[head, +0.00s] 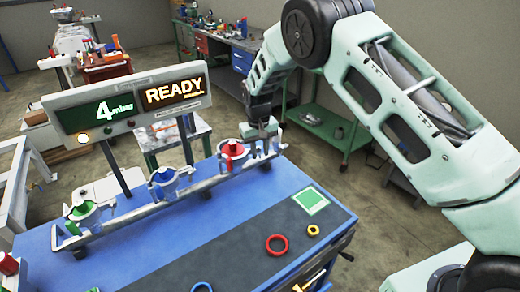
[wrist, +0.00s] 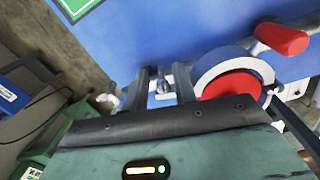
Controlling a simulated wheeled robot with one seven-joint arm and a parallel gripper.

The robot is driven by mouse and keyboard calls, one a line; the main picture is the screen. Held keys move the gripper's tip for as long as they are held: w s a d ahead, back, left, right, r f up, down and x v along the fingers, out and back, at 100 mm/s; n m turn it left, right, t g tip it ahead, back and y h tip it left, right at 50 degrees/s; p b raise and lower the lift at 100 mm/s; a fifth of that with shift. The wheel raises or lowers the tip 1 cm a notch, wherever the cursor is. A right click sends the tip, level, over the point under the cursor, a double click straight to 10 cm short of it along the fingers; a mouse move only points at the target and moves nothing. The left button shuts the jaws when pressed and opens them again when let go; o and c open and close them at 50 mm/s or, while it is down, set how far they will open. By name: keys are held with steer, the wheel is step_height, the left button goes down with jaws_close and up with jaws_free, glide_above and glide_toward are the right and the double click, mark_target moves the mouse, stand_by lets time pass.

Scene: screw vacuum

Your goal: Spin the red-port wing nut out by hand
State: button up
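The red port (head: 233,149) is at the right end of the metal rail on the blue bench, with a grey clamp ring around it. In the wrist view its red disc (wrist: 230,86) and grey ring are right of my fingers, with a red handle (wrist: 282,39) above. My gripper (head: 265,150) points down at the right side of the red port. In the wrist view its two dark fingers (wrist: 163,90) stand apart on either side of a small metallic piece (wrist: 161,88), apparently the wing nut. Gaps seem to show beside it; contact is unclear.
A blue port (head: 162,179) and a green port (head: 82,211) sit along the same rail. A display (head: 130,103) behind reads 4 mbar and READY. Red (head: 277,244), yellow (head: 313,230) and blue (head: 202,287) rings and a green square (head: 311,201) lie in front on the bench.

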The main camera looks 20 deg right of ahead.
jaws_close()
steer(key=h, duration=0.2)
steer(key=h+b, duration=0.1)
steer(key=h, duration=0.1)
steer(key=shift+a+f, duration=0.25)
steer(key=shift+a, duration=0.1)
steer(key=shift+r+h, duration=0.15)
steer(key=shift+h, duration=0.25)
jaws_free()
